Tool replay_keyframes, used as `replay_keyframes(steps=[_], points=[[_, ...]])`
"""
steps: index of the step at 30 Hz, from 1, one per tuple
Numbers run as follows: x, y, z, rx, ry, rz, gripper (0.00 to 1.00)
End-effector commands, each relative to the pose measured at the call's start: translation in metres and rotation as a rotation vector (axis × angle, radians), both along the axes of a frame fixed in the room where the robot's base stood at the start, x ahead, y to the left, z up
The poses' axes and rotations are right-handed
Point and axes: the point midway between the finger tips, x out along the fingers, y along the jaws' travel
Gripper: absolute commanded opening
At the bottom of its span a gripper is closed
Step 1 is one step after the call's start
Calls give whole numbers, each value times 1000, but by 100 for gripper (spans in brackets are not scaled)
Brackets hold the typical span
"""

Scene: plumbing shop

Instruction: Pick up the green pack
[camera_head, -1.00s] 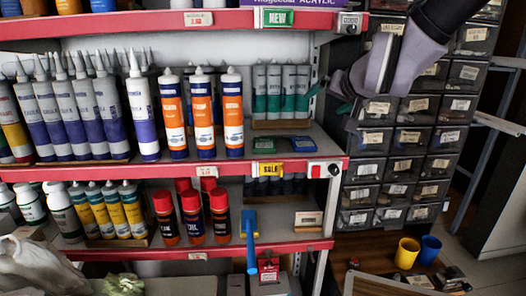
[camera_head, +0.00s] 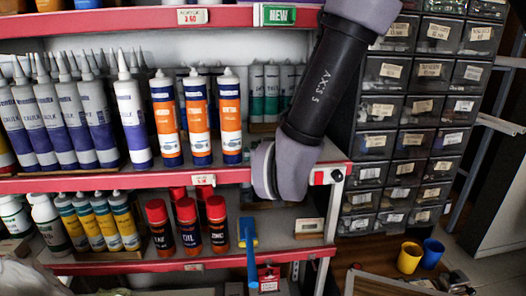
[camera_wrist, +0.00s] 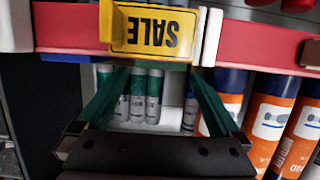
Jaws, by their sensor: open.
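My gripper (camera_wrist: 150,75) is open, with its two teal fingers reaching toward the middle shelf around the yellow SALE tag in the wrist view, which sees the shelf upside down. Nothing shows gripped between them. I cannot make out the green pack clearly now. A flat green pack lay on that shelf behind the SALE tag in the earlier head view. My arm covers that spot in the head view, and the tag and fingers cover most of it in the wrist view. A blue pack edge (camera_wrist: 65,58) shows beside the left finger.
The SALE tag (camera_wrist: 152,30) hangs on the red shelf edge (camera_wrist: 65,25). Green-and-white tubes (camera_wrist: 137,105) stand behind. Orange-and-blue tubes (camera_head: 229,115) stand close on the left in the head view. The shelf above carries a NEW tag (camera_head: 277,15). Drawers (camera_head: 410,110) are at the right.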

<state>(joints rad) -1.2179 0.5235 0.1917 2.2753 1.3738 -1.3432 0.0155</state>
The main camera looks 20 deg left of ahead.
Motion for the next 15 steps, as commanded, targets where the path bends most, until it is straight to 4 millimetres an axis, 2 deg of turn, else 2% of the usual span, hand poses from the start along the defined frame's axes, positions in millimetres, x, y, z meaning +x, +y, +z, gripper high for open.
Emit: replay_keyframes(steps=[9, 15], points=[[37, 16, -11, 0, 1, -3, 100], [44, 21, -13, 1, 0, 0, 100]])
